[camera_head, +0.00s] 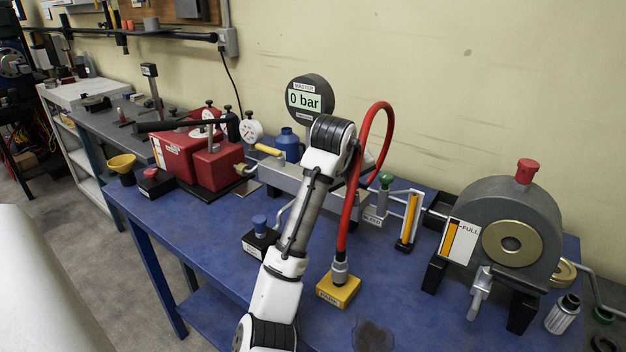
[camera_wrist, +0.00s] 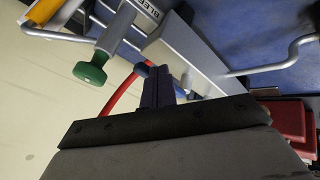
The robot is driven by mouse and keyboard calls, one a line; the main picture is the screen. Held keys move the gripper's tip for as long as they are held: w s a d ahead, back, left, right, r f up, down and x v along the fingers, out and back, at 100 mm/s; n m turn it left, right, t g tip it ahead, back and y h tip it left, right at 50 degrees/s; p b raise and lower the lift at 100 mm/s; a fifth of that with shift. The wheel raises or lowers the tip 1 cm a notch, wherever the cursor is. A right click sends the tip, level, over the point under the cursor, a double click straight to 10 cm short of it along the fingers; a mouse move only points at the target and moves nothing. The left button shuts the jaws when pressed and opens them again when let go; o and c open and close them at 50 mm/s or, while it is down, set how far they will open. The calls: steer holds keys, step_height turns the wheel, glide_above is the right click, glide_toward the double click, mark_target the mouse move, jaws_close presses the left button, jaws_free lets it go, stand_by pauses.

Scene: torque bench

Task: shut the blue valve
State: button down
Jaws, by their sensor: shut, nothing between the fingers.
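A round blue knob (camera_head: 259,222) stands on a small black block on the blue bench, left of my arm in the head view. My gripper (camera_wrist: 159,74) is shut and empty; its dark fingers are close together in the wrist view. In the head view it is hidden behind my arm. A small blue part (camera_wrist: 142,68) shows right beside the fingertips in the wrist view, mostly covered by them. I cannot tell whether it is a valve handle or whether the fingers touch it.
A green knob (camera_wrist: 89,72) on the bleed block is close to the fingers; it also shows in the head view (camera_head: 386,179). A red hose (camera_head: 383,125) arches beside my arm to a yellow block (camera_head: 338,290). The gauge (camera_head: 310,99) reads 0 bar. Bare bench lies at the front.

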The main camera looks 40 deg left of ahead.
steer(key=shift+w+d+r, duration=0.1)
steer(key=shift+w+d, duration=0.1)
steer(key=shift+w, duration=0.25)
stand_by(0.6)
steer(key=shift+s+p, duration=0.1)
steer(key=shift+p, duration=0.2)
